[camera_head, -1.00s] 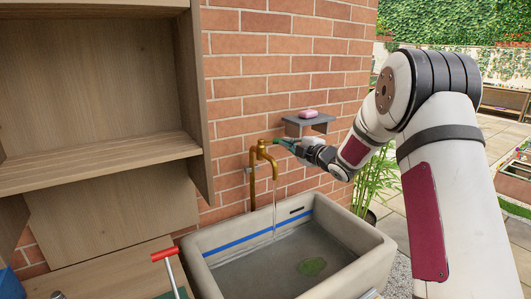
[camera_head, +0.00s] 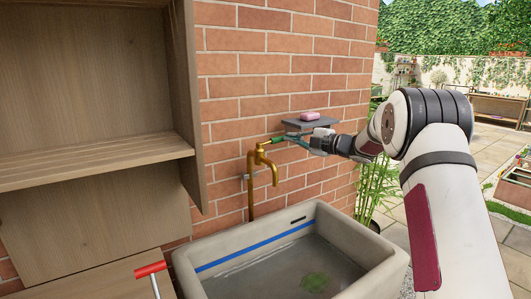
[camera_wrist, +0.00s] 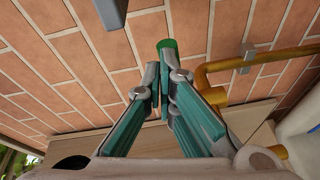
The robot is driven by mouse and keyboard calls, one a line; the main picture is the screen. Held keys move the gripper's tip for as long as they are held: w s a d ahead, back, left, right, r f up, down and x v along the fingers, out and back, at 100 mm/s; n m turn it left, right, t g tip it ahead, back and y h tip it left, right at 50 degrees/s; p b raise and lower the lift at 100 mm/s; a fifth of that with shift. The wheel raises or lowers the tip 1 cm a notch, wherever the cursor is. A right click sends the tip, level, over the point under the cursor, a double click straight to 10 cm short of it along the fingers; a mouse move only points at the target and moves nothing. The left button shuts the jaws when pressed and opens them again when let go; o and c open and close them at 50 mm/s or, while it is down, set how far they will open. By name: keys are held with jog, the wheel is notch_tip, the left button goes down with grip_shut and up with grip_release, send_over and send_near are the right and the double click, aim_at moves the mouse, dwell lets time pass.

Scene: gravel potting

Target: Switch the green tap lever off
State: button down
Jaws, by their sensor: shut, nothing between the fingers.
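The brass tap (camera_head: 262,165) stands against the brick wall above the sink, and no water stream shows below its spout. Its green lever (camera_head: 277,139) points to the right from the tap's top. My gripper (camera_head: 287,139) is at the lever's free end, coming from the right. In the wrist view the green lever tip (camera_wrist: 167,44) shows just beyond my shut, teal-sided fingers (camera_wrist: 162,72). The fingers look very near the lever; I cannot tell whether they touch it. The brass pipe (camera_wrist: 215,68) bends at the right of the wrist view.
The stone sink (camera_head: 355,245) with a blue line holds water and a green patch. A grey shelf (camera_head: 296,124) with pink soap (camera_head: 310,115) is fixed just above my gripper. A wooden shelf unit (camera_head: 90,160) stands left. A red-handled tool (camera_head: 150,270) is at the lower left.

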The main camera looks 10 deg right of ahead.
jog(key=shift+w, duration=0.35)
jog(key=shift+w+r, duration=0.1)
dwell(0.4)
